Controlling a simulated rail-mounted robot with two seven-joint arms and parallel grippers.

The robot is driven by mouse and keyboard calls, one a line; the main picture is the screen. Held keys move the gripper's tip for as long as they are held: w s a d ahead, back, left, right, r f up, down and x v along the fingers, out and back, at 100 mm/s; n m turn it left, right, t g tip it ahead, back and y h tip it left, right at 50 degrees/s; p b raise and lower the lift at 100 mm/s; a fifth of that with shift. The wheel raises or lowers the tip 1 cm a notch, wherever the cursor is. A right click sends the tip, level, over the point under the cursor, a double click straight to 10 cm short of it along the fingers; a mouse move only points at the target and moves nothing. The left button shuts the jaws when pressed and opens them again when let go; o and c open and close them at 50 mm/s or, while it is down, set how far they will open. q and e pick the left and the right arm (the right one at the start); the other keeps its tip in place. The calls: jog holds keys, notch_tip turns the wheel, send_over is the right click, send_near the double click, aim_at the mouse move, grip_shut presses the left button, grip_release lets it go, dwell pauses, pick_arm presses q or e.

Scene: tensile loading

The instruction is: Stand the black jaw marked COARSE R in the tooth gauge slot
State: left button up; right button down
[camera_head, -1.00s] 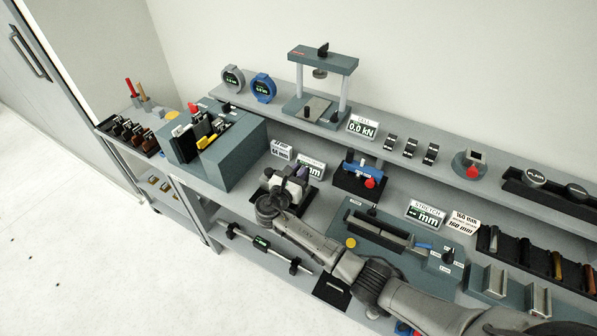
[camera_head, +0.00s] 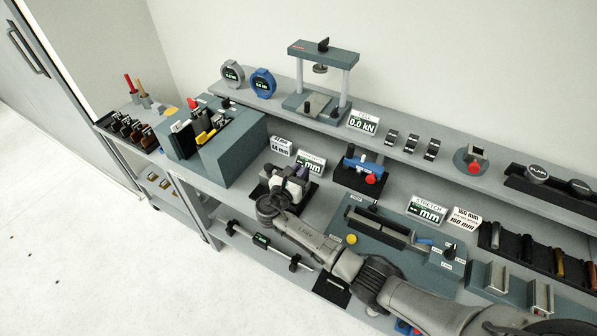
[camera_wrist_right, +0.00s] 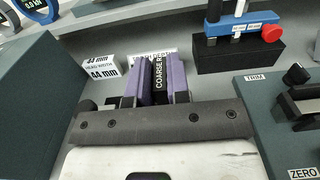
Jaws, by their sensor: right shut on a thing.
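My right gripper (camera_head: 294,178) is over a small dark base (camera_head: 262,188) on the bench, in front of a mm display (camera_head: 311,163). In the right wrist view its two purple fingers (camera_wrist_right: 162,82) are shut on the black jaw (camera_wrist_right: 159,72), whose white lettering reads COARSE R. The jaw looks upright between the fingers. A label behind it is partly covered, ending in what looks like DEPTH. The tooth gauge slot is hidden by the gripper, so I cannot tell whether the jaw is in it. My left gripper is out of view.
A 44 mm card (camera_wrist_right: 103,74) stands left of the gripper. A large grey-green block (camera_head: 232,150) is further left. A blue tool on a black stand (camera_head: 361,172) is to the right. A stretch fixture (camera_head: 385,225) lies nearer, beside my right arm.

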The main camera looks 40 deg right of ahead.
jog(key=shift+f, duration=0.25)
jog(key=shift+f+b, duration=0.7)
jog(key=shift+f, duration=0.2)
jog(key=shift+f+b, duration=0.35)
jog(key=shift+f, duration=0.2)
jog(key=shift+f, duration=0.45)
dwell(0.4)
